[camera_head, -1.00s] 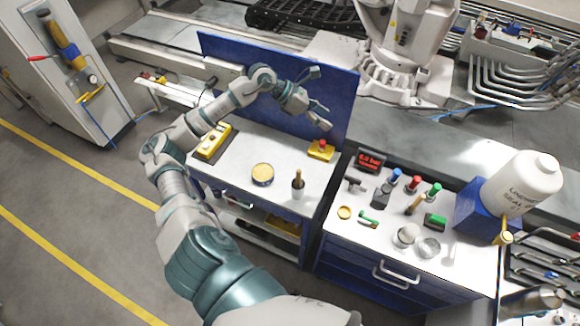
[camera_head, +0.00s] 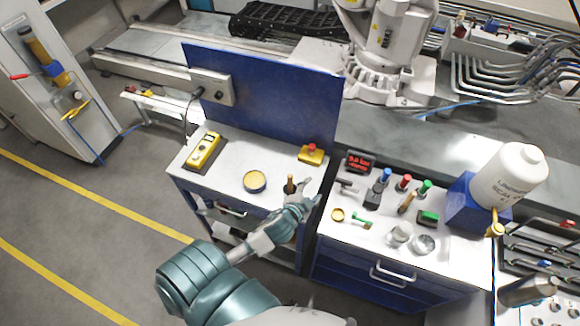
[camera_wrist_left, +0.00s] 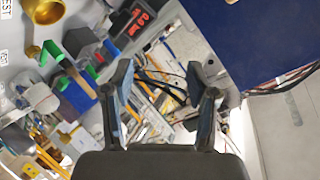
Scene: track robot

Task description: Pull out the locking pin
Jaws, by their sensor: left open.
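I cannot pick out the locking pin with certainty; a small dark T-shaped handle (camera_head: 347,186) stands at the left of the right cart's top. My left gripper (camera_head: 308,197) is over the near right corner of the left cart's top (camera_head: 225,172), in front of a wooden-handled brush (camera_head: 290,184). The gripper hides the lower part of the brush. In the left wrist view my left gripper (camera_wrist_left: 168,80) has its fingers spread with nothing held between them. My right gripper is not in view.
The left cart carries a yellow control box (camera_head: 204,151), a round tin (camera_head: 255,181) and a red-topped yellow button box (camera_head: 311,154). A blue panel (camera_head: 270,95) rises behind.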

